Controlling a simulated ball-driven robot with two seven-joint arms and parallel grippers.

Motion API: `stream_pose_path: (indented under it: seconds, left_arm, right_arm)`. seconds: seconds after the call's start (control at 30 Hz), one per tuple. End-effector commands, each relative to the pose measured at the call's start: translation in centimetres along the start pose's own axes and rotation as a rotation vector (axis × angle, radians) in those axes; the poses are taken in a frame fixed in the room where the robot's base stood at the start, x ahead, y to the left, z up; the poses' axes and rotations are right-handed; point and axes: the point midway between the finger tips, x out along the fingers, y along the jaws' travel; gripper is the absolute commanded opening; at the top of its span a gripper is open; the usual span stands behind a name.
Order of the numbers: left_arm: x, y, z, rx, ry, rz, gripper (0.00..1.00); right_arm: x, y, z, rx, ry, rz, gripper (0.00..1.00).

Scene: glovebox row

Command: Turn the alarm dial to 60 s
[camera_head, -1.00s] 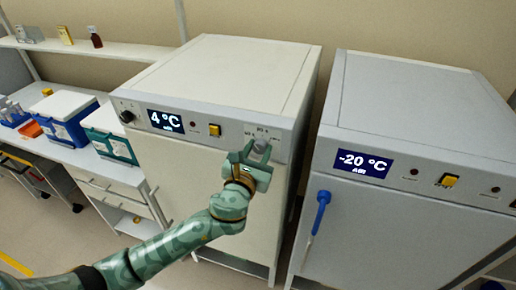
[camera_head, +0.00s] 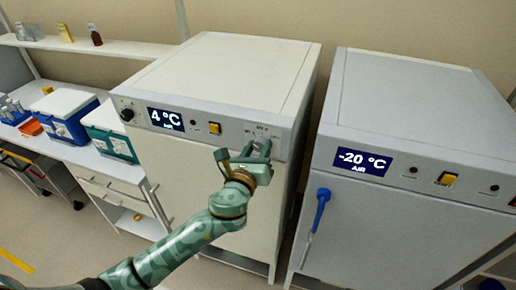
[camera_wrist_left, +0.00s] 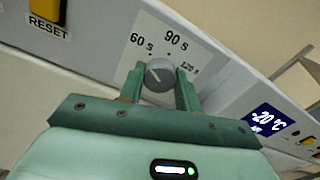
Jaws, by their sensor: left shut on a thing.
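The alarm dial (camera_wrist_left: 158,75) is a round grey knob on a white plate marked 60 s, 90 s and 120 s. A pale mark on its face seems to point up and left, toward the 60 s label (camera_wrist_left: 141,43). My left gripper (camera_wrist_left: 158,78) has one finger on each side of the knob and is shut on it. In the head view my left gripper (camera_head: 245,154) is at the right end of the 4 °C cabinet's (camera_head: 180,170) front panel, hiding most of the dial. My right gripper is not in view.
A yellow RESET switch (camera_wrist_left: 47,10) is left of the dial plate. The -20 °C cabinet (camera_head: 400,220), with a blue door handle (camera_head: 321,205), stands to the right across a narrow gap. A bench with blue and teal boxes (camera_head: 66,115) is at left.

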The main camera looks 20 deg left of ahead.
Motion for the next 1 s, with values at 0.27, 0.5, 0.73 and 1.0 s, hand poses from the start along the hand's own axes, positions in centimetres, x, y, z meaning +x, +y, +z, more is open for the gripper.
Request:
stream_pose_path:
  seconds: [0.27, 0.5, 0.73, 1.0]
  left_arm:
    - [0.0, 0.0, 0.1, -0.003, -0.001, 0.0, 0.5]
    - [0.0, 0.0, 0.0, -0.001, -0.001, 0.0, 0.55]
    - [-1.7, 0.0, -0.1, 0.0, 0.001, 0.0, 0.55]
    - [-8.7, 0.1, -0.3, -0.002, 0.004, -0.001, 0.55]
  right_arm:
    - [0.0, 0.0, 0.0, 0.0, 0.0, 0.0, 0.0]
    - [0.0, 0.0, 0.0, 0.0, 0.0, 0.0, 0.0]
    - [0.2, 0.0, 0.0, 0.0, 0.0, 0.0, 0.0]
    - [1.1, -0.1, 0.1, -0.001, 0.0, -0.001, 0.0]
